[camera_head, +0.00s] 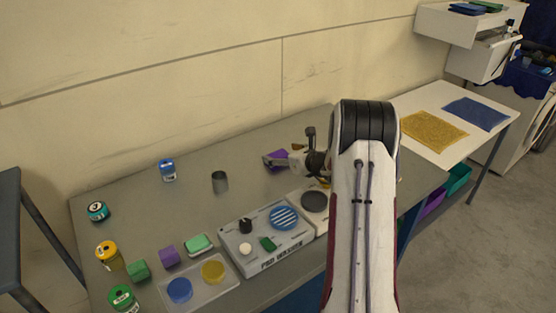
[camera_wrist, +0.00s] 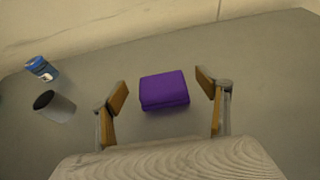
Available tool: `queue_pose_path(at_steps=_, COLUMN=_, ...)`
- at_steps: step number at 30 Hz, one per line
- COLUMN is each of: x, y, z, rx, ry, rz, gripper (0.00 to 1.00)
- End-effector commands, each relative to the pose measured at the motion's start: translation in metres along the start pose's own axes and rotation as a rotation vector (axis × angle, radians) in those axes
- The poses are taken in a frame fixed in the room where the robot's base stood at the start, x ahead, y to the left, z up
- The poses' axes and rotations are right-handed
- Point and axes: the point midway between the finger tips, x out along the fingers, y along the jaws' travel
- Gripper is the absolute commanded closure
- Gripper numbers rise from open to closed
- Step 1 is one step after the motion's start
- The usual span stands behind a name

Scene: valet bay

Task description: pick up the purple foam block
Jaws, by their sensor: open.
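A purple block (camera_wrist: 164,91) with rounded edges lies on the grey table (camera_wrist: 265,75), between and beyond the two fingertips in the wrist view. It shows partly in the head view (camera_head: 277,156), where my gripper (camera_head: 284,157) covers some of it. My gripper also shows in the wrist view (camera_wrist: 163,87), open, with one finger to each side of the block. I see no contact between the fingers and the block; the height gap is hard to judge. A second, smaller purple piece (camera_head: 169,256) stands at the front left of the table.
A metal cup (camera_head: 220,182) and a blue-labelled can (camera_head: 167,170) stand left of the block. A pad washer (camera_head: 260,262) lies in front, with pads and a tray (camera_head: 228,289). Several jars stand at the left. The wall (camera_head: 200,70) runs behind the table.

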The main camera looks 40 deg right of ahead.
Motion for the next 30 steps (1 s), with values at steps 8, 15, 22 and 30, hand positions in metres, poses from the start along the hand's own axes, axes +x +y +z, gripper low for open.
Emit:
queue_pose_path(at_steps=8, x=0.024, y=0.001, z=-0.010, rx=-0.001, ry=-0.001, rz=0.001, gripper=0.24)
queue_pose_path(at_steps=15, x=0.034, y=0.000, z=-0.011, rx=0.000, ry=-0.001, rz=0.000, gripper=0.24)
queue_pose_path(at_steps=22, x=0.034, y=0.000, z=-0.010, rx=0.000, ry=-0.001, rz=0.000, gripper=0.24)
queue_pose_path(at_steps=30, x=0.034, y=0.000, z=-0.010, rx=0.000, ry=-0.001, rz=0.000, gripper=0.27)
